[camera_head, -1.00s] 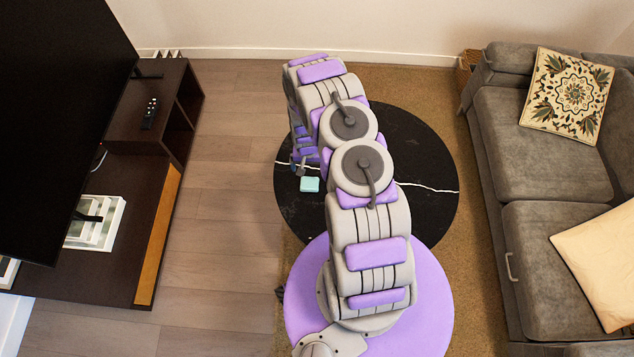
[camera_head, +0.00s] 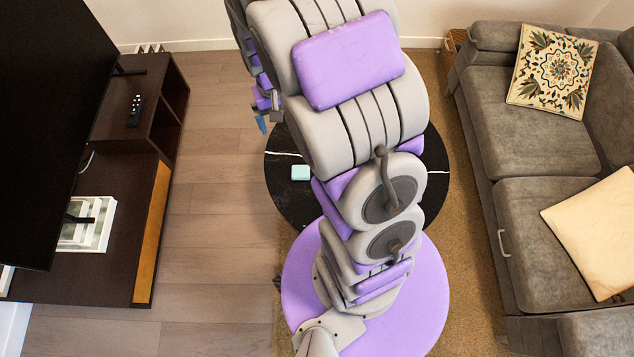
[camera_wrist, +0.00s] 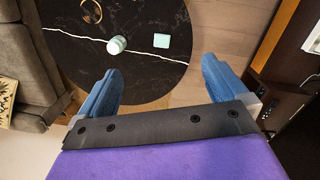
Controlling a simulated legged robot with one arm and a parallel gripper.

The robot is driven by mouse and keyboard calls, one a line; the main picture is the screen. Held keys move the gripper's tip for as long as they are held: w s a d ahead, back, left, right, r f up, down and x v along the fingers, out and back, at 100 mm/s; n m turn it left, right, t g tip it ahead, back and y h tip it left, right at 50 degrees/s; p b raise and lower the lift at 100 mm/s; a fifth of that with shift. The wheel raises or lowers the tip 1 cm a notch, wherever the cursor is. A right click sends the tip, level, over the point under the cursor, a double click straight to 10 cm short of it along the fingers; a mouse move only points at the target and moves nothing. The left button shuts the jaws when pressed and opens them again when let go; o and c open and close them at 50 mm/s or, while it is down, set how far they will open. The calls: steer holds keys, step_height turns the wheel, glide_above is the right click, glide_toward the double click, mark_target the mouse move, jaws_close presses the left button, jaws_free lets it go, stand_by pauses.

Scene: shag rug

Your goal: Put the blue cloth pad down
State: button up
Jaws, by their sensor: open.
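A small pale blue-green square, which looks like the cloth pad (camera_head: 300,172), lies flat on the black round table (camera_head: 287,198) near its left edge. In the wrist view the pad (camera_wrist: 173,40) lies on the table top (camera_wrist: 150,78) beside a white vein. My gripper (camera_wrist: 160,82) is open and empty, its two blue fingers spread wide, with the pad beyond the fingertips and apart from them. In the head view my gripper (camera_head: 263,118) shows only partly at the left of my arm, above and behind the pad.
A pale round object (camera_wrist: 116,45) and a gold ring (camera_wrist: 91,12) are also on the table. A dark TV stand (camera_head: 130,220) with a remote (camera_head: 135,110) stands left, a grey sofa (camera_head: 545,205) right. Wooden floor between stand and table is clear.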

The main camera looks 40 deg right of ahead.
steer(key=s+a+r+n, duration=0.1)
steer(key=s+a+r, duration=0.2)
steer(key=s+r, duration=0.4)
steer(key=s+a+r+n, duration=0.2)
steer(key=s+a+r, duration=0.2)
steer(key=s, duration=1.3)
step_height(320, 180, up, 3)
steer(key=shift+s+a+r+n+g, duration=0.2)
steer(key=shift+s+n+g, duration=0.1)
steer(key=shift+s, duration=0.1)
